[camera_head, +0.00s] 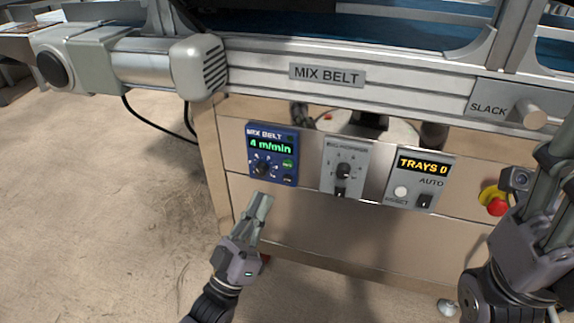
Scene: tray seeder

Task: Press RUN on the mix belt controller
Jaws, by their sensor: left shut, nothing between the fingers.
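The mix belt controller (272,178) is a small blue box on the front panel. Its green display (270,147) reads "4 m/min". Below the display are a black dial (262,169), a green button (288,164) and a small dark button (287,179); the button labels are too small to read. My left gripper (263,198) is shut and empty, its fingertips just below the controller in the picture. I cannot tell whether they touch the panel. My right gripper (561,150) is at the right edge, partly cut off, and its opening is unclear.
A grey hopper box with a knob (343,170) and a tray counter reading "TRAYS 0" (422,165) sit right of the controller. A red emergency button (496,207) is beside my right arm. A motor (150,62) juts out at upper left. The floor at left is clear.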

